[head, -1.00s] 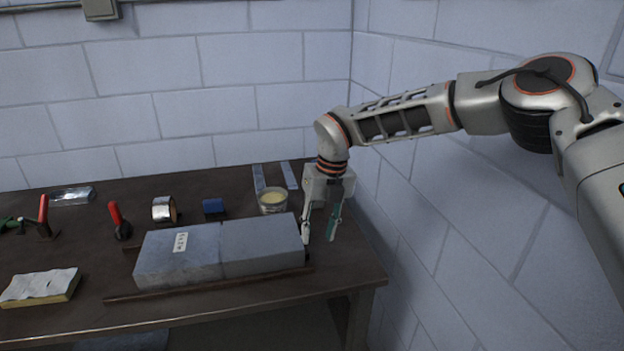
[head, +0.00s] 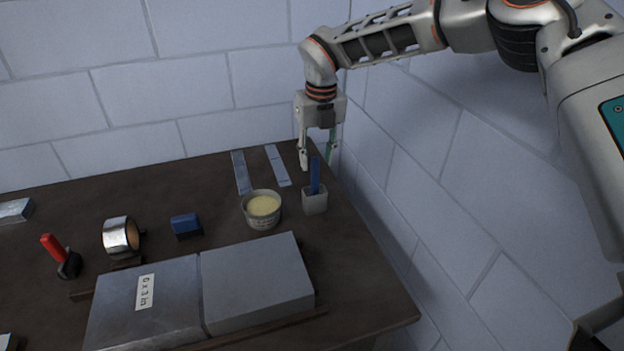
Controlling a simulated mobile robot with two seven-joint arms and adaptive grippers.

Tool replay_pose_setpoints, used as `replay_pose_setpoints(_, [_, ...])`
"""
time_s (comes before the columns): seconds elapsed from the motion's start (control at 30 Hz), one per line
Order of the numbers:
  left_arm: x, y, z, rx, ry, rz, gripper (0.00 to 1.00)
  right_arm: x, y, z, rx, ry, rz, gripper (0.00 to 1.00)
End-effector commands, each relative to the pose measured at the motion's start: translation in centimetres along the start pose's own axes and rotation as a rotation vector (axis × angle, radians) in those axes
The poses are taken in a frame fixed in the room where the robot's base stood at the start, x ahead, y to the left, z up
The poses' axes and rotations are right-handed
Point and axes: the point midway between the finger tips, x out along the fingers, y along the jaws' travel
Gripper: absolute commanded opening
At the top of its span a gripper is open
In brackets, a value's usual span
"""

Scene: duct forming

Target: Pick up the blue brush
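A blue brush (head: 315,176) stands upright in a small light grey holder (head: 314,201) at the right end of the table, beside a tub of pale yellow paste. My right gripper (head: 317,164) points down with its two fingers spread apart. It is behind and above the brush, close to its top in the picture, and nothing shows between its fingers. I cannot tell whether the fingers touch the brush. My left gripper is not in view.
The paste tub (head: 262,209) stands left of the holder. Grey strips (head: 241,172) lie behind it. A blue block (head: 186,225), tape roll (head: 121,237) and red-handled tool (head: 54,248) stand further left. A large grey duct (head: 257,280) lies in front. Walls close off the back and right.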

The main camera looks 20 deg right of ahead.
Motion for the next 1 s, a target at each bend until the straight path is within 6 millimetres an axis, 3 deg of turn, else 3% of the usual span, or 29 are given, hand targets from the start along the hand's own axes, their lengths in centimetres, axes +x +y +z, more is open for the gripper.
replay_pose_setpoints(0.5, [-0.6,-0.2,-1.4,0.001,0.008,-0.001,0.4,6.2,0.6,-0.5,0.0,0.001,0.0,0.35])
replay_pose_setpoints(0.8, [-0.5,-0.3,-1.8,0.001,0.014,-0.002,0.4,6.8,0.6,-0.5,0.0,-0.001,0.0,0.35])
replay_pose_setpoints(0.83, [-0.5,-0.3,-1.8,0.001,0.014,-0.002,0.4,6.8,0.6,-0.5,0.0,-0.001,0.0,0.32])
replay_pose_setpoints(0.97, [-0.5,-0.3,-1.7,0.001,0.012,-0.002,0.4,6.8,0.6,-0.5,0.0,-0.001,0.0,0.0])
replay_pose_setpoints(1.0, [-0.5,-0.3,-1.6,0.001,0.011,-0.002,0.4,6.8,0.6,-0.5,0.0,0.0,0.0,0.0])
